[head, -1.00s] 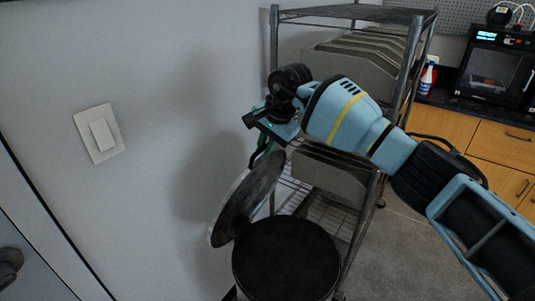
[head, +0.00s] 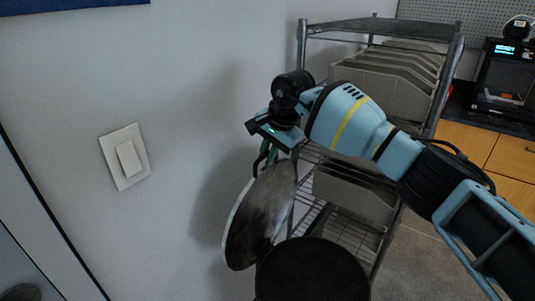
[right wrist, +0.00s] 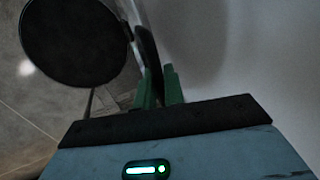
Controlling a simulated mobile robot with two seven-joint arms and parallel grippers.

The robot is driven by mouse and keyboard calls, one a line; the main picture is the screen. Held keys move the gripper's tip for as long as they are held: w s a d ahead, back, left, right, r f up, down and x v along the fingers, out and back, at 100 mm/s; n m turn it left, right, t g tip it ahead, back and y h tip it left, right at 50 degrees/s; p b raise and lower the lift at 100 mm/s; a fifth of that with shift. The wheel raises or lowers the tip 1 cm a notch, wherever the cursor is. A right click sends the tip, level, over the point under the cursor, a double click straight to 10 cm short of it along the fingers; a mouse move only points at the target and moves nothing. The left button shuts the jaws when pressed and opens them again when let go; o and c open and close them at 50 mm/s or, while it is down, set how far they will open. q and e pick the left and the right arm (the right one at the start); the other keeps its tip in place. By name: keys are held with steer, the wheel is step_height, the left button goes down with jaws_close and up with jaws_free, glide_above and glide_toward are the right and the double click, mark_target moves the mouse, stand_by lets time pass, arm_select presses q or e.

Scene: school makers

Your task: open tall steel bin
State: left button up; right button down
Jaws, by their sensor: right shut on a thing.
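The tall steel bin (head: 312,272) stands at the bottom middle of the head view, its round dark top showing. Its round steel lid (head: 258,215) is tilted up steeply on the left side, between the bin and the wall. My right gripper (head: 264,160) is at the lid's upper edge, its green fingers shut on the lid. In the right wrist view the green fingers (right wrist: 160,88) close around the lid's thin edge (right wrist: 147,50), and the bin's dark round top (right wrist: 72,40) shows at upper left. My left gripper is not in view.
A wire shelf rack (head: 385,27) with grey bins (head: 385,85) stands right behind the bin. The wall with a light switch (head: 125,157) is close on the left. Wooden cabinets (head: 475,140) and a 3D printer (head: 503,82) are at far right.

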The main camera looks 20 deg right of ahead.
steer(key=shift+s+a+f, duration=0.1)
steer(key=shift+f, duration=0.2)
steer(key=c, duration=1.6)
jaws_free()
steer(key=shift+f, duration=0.1)
steer(key=shift+s, duration=0.1)
steer(key=v, duration=0.8)
steer(key=shift+r, duration=0.45)
steer(key=shift+f, duration=0.1)
